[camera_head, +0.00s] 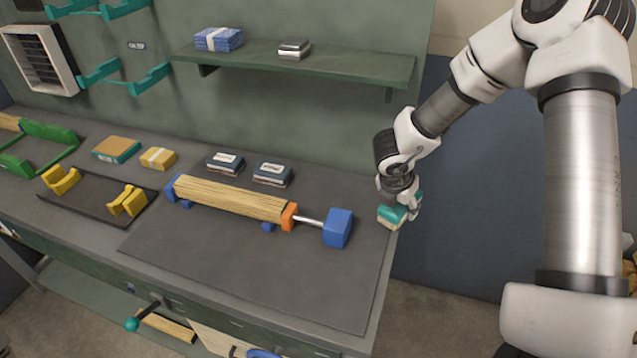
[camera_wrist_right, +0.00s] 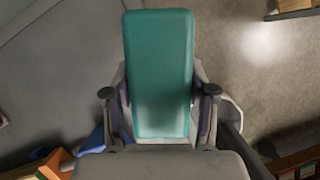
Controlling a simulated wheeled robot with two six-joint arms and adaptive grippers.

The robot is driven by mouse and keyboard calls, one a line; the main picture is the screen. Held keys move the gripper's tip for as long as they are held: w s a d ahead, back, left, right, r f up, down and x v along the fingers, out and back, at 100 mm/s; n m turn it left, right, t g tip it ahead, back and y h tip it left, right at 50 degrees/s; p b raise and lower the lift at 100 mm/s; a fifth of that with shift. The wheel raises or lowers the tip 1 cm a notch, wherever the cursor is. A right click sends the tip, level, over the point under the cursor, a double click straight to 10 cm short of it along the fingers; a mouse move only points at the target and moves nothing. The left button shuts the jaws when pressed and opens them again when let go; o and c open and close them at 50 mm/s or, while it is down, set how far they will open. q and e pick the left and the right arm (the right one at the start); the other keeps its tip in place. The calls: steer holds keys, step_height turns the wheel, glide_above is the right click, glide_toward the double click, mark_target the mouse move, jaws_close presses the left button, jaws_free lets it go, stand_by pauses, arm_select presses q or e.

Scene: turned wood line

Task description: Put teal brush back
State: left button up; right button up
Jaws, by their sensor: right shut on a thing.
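The teal brush (camera_head: 391,214) is a small block with a teal top and a pale underside. My right gripper (camera_head: 399,200) is shut on it and holds it at the right end of the workbench, near its edge. I cannot tell how far it is above the surface. In the right wrist view the teal brush (camera_wrist_right: 160,75) stands between the two fingers of my right gripper (camera_wrist_right: 160,105), its long teal face toward the camera. My left gripper is not in view.
A wooden cylinder (camera_head: 230,198) lies in a blue and orange holder on the bench (camera_head: 250,270). Dark boxes (camera_head: 272,174), a yellow block (camera_head: 158,158) and a teal-edged block (camera_head: 116,149) lie behind. A green shelf (camera_head: 330,64) hangs above. The bench's front right is clear.

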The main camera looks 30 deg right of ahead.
steer(key=w+a+p, duration=0.1)
steer(key=w, duration=0.1)
steer(key=w+a+p, duration=0.1)
steer(key=w, duration=0.1)
steer(key=w+a+r+p, duration=0.1)
steer(key=w, duration=0.1)
steer(key=shift+w+a, duration=0.35)
steer(key=shift+a, duration=0.05)
steer(key=p, duration=0.5)
glide_above(335, 189)
steer(key=a, duration=0.1)
steer(key=shift+s+a+f, duration=0.2)
steer(key=shift+s, duration=0.1)
step_height(335, 189, down, 4)
steer(key=shift+w+r+p, duration=0.1)
steer(key=shift+r+p, duration=0.1)
steer(key=shift+p, duration=0.7)
steer(key=shift+f, duration=0.15)
steer(key=shift+f+b, duration=0.15)
steer(key=shift+b, duration=0.25)
steer(key=o, duration=1.2)
